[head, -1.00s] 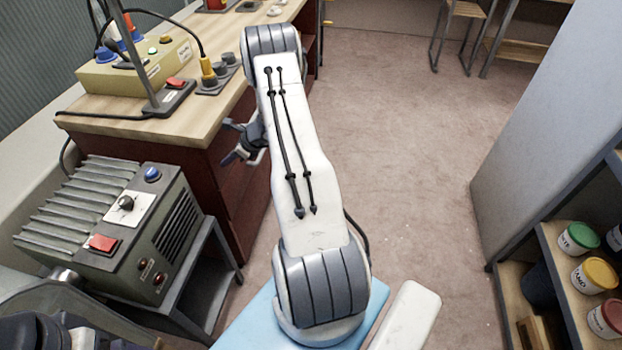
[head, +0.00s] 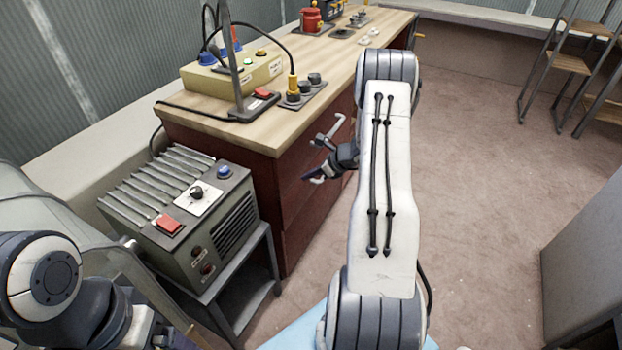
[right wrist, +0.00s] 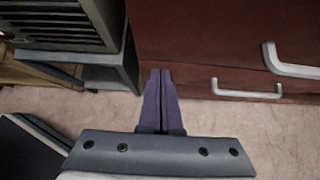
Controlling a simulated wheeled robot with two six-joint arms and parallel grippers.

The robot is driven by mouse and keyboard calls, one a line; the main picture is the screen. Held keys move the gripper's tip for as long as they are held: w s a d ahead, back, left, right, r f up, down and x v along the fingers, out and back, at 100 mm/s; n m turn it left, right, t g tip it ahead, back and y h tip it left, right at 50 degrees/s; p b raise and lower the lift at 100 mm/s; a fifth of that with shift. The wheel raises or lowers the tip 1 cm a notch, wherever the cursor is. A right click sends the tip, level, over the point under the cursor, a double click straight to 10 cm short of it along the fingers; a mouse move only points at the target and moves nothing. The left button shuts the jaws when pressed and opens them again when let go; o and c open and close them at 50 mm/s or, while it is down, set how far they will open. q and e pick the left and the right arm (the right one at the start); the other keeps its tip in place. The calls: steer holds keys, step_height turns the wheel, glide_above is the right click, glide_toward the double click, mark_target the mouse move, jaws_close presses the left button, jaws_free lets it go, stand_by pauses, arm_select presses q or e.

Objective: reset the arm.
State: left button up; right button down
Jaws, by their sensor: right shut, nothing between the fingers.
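My right arm (head: 385,200) reaches forward over the floor, bent at its far end. My right gripper (head: 314,174) is beside the front of the dark red drawer cabinet (head: 290,205). In the right wrist view its purple fingers (right wrist: 161,75) are together, with nothing between them, pointing at the gap between cabinet and stand. I cannot tell whether they touch the cabinet. My left arm (head: 50,275) shows at the lower left. Its end is cut off by the bottom edge, so the state of its gripper cannot be made out.
Drawer handles (right wrist: 246,92) stick out near the right gripper. A grey-green ribbed power unit (head: 190,215) sits on a metal stand (head: 262,285) to the left. The wooden bench top (head: 345,65) carries a control box (head: 235,75). The floor (head: 470,190) to the right is open.

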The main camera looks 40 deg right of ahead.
steer(key=v, duration=0.8)
steer(key=w+a+r+n+g+y+p, duration=0.15)
steer(key=a+r+n, duration=0.25)
steer(key=a, duration=0.4)
steer(key=a+r+n+g+y+p, duration=0.15)
steer(key=a+r+n, duration=0.25)
steer(key=a, duration=0.5)
steer(key=s+a+r+n+g+p, duration=0.1)
steer(key=s+a+r+n+g, duration=0.15)
steer(key=a+n, duration=0.4)
steer(key=s+a+r+n+g, duration=0.2)
steer(key=s+a+r+n, duration=0.2)
steer(key=a, duration=0.6)
arm_select(q)
step_height(320, 180, up, 8)
steer(key=p, duration=0.4)
arm_select(e)
steer(key=s+a+r+n+h, duration=0.2)
steer(key=s+n, duration=0.4)
steer(key=s, duration=0.1)
steer(key=s+a+r+n+h, duration=0.1)
steer(key=s+a+r+n, duration=0.2)
steer(key=s+n, duration=0.4)
steer(key=s+a+r+n+h, duration=0.2)
steer(key=s+n, duration=0.5)
steer(key=shift+s+a+r+g+h, duration=0.2)
steer(key=shift+a+r+g+h, duration=0.1)
steer(key=shift+r+g, duration=0.05)
